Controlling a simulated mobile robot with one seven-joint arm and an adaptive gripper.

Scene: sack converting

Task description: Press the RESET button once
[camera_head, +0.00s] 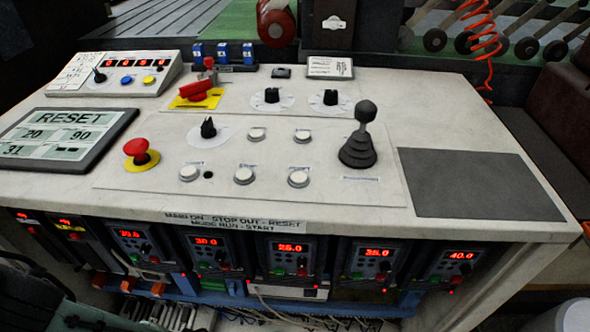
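A pale control desk (440,110) fills the view. Its raised panel (125,177) carries several white round buttons: two in an upper row, the left one (257,134) and the right one (303,136), and three in a lower row, left (189,173), middle (244,175) and right (298,179). Small labels by them are too small to read, so I cannot tell which is RESET. A strip (235,222) on the front edge reads "MAIN ON - STOP OUT - RESET" above "MODE RUN - START". A flat display (105,133) at left shows "RESET" with numbers. I cannot identify my gripper here.
A red mushroom button (136,147) on yellow stands left of the white buttons. A black selector knob (208,128) and a tall black joystick (361,140) flank them. Behind are a red switch handle (196,90) and two black dials. A dark mat (465,183) lies clear at right.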

